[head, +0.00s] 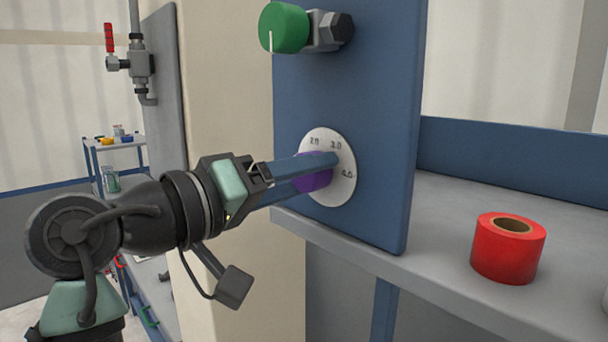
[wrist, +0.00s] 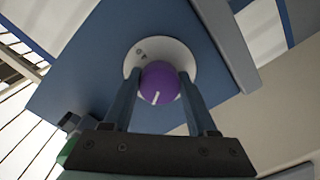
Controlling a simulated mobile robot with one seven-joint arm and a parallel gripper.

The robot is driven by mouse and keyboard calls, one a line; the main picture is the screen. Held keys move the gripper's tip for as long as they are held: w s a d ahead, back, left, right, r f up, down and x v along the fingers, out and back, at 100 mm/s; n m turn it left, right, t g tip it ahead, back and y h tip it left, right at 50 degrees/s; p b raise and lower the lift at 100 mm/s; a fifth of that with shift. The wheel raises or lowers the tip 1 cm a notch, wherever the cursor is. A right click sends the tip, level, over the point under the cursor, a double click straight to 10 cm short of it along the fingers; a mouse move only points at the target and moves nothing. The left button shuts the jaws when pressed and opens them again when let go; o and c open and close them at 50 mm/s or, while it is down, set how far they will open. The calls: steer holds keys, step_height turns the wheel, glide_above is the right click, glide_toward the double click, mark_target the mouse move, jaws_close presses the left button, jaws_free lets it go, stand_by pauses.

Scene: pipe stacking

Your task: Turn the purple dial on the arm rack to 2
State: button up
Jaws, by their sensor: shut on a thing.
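The purple dial (head: 314,180) sits on a round white scale plate (head: 344,188) on a blue panel (head: 385,120). The figures on the plate are small; 2.0 and 3.0 seem to show near its top. My gripper (head: 318,172) is shut on the purple dial, with one finger on each side of it. In the wrist view the dial (wrist: 160,84) lies between the two fingers, and its white mark points toward the bottom of the picture. The fingers hide part of the dial in the head view.
A green knob (head: 284,28) on a dark fitting is higher on the same panel. A red tape roll (head: 508,248) stands on the grey shelf (head: 440,205) at right. A red-handled valve (head: 135,65) is on the left. Free room lies between tape and panel.

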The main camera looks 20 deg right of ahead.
steer(key=shift+r, duration=0.1)
steer(key=o, duration=1.4)
steer(key=shift+c, duration=0.2)
steer(key=b+v, duration=0.6)
steer(key=v, duration=0.7)
